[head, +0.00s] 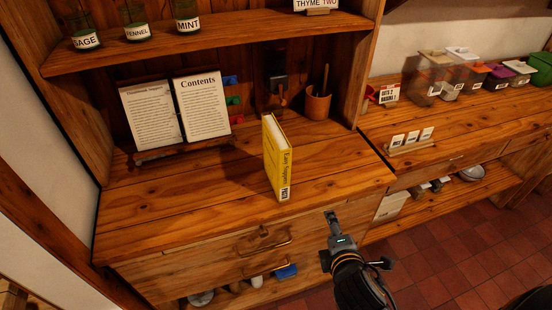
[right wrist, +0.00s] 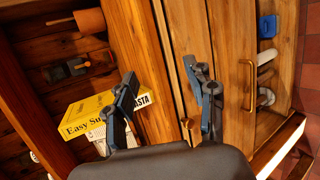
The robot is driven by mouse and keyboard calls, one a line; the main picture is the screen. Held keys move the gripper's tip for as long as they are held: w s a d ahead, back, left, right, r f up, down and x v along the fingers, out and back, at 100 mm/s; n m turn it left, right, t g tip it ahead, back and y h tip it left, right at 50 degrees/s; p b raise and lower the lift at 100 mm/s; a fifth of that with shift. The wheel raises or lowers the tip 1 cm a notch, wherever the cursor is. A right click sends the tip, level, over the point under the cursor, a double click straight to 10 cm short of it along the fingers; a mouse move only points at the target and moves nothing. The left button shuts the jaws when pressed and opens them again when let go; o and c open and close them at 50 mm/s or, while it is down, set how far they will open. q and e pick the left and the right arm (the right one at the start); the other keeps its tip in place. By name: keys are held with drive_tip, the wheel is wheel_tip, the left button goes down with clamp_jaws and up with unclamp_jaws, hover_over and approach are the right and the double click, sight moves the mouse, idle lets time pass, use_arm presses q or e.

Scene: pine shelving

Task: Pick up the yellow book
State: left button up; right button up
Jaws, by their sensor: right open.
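The yellow book (head: 277,157) stands upright on the wooden counter, its titled spine facing the front right. My right gripper (head: 334,222) is in front of the counter, lower right of the book and apart from it. In the right wrist view the book (right wrist: 88,112) lies to the left, partly covered by the left finger. The right gripper (right wrist: 160,72) is open there, with wood of the cabinet between its fingers and nothing held. My left gripper is not in view.
An open recipe book on a stand (head: 152,152) is left of the yellow book. A wooden pot with a utensil (head: 318,105) stands behind it to the right. Drawer handles (head: 266,262) stick out below the counter edge. The counter around the yellow book is clear.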

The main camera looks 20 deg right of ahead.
drive_tip(key=w+a+r+n+t, duration=0.2)
drive_tip(key=w+r+n+t, duration=0.25)
drive_tip(key=n, duration=0.45)
drive_tip(key=n+t+y, duration=0.2)
drive_tip(key=n+y, duration=0.2)
drive_tip(key=n, duration=0.6)
approach(285, 173)
drive_tip(key=w, duration=0.2)
drive_tip(key=w+p, duration=0.1)
drive_tip(key=w, duration=0.3)
drive_tip(key=w+p, duration=0.1)
drive_tip(key=w, duration=0.2)
drive_tip(key=shift+w+a+r, duration=0.15)
drive_tip(key=shift+w, duration=0.25)
drive_tip(key=w, duration=0.2)
drive_tip(key=w+p, duration=0.1)
drive_tip(key=w, duration=0.2)
drive_tip(key=shift+w+a+f, duration=0.1)
drive_tip(key=shift+w+f, duration=0.15)
drive_tip(key=shift+w, duration=0.15)
drive_tip(key=shift+s, duration=0.1)
drive_tip(key=shift+c, duration=0.2)
clamp_jaws()
drive_tip(key=shift+r, duration=0.15)
